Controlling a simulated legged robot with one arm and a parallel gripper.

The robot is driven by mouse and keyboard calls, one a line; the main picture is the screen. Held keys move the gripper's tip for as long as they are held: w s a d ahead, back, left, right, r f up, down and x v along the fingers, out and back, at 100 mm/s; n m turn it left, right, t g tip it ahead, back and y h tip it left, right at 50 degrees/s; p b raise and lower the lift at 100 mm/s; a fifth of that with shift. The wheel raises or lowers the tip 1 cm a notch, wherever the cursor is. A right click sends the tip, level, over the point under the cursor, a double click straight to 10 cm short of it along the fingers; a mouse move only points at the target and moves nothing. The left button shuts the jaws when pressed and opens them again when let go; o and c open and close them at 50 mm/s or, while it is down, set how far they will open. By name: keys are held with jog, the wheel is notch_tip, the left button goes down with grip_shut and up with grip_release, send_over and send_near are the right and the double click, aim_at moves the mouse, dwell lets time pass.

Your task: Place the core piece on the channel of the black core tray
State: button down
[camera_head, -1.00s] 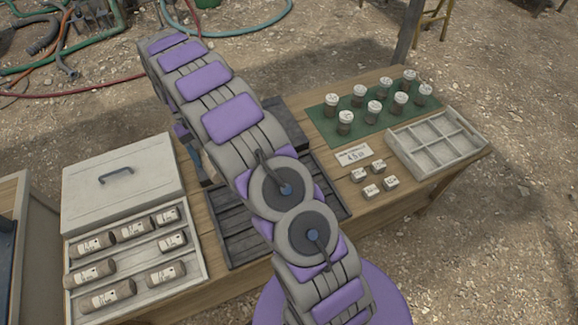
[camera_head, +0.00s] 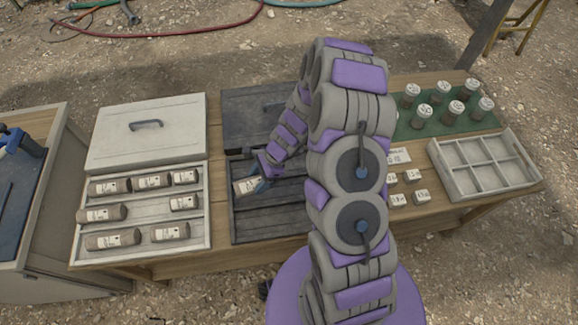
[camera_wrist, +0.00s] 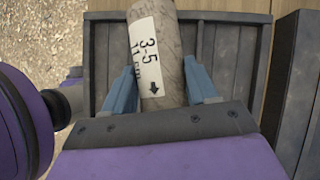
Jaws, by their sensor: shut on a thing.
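My gripper (camera_head: 258,184) is shut on a grey cylindrical core piece (camera_head: 246,187). The core piece has a white label, and it hangs over the left part of the black core tray (camera_head: 285,222). In the wrist view the core piece (camera_wrist: 174,45) sits between the two blue fingers (camera_wrist: 160,85). Its label reads "3-5" above a second, partly unclear line and an arrow. The dark ribbed tray (camera_wrist: 104,60) shows behind it on both sides. I cannot tell whether the piece touches the tray. My arm hides the tray's right part.
A white tray (camera_head: 207,228) with several labelled cores stands left, its lid (camera_head: 146,155) open behind. To the right are small white-topped blocks (camera_head: 397,199), an empty divided tray (camera_head: 431,155) and several jars on a green mat (camera_head: 402,130). A dark lid (camera_head: 240,105) stands behind the black tray.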

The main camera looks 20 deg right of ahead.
jog(key=s, duration=0.1)
jog(key=s+a+f+m+t, duration=0.1)
jog(key=s, duration=0.1)
jog(key=s+m, duration=0.1)
jog(key=shift+s+a+f, duration=0.2)
jog(key=shift+a+f, duration=0.1)
jog(key=shift+a, duration=0.05)
jog(key=shift+w+d+f, duration=0.15)
jog(key=shift+w+d, duration=0.1)
jog(key=shift+w, duration=0.1)
jog(key=w+d, duration=0.2)
jog(key=w, duration=0.2)
jog(key=w+d+f+b, duration=0.1)
jog(key=w+d, duration=0.2)
jog(key=w, duration=0.1)
jog(key=w+d+b, duration=0.1)
jog(key=w+d, duration=0.1)
jog(key=w, duration=0.2)
jog(key=shift+w+d+f, duration=0.15)
jog(key=shift+w+d, duration=0.1)
jog(key=shift+d, duration=0.1)
jog(key=shift+w+f, duration=0.2)
jog(key=shift+f, duration=0.05)
notch_tip(320, 180, down, 3)
jog(key=shift+f+b, duration=0.1)
jog(key=shift+b, duration=0.75)
jog(key=c, duration=0.6)
grip_release()
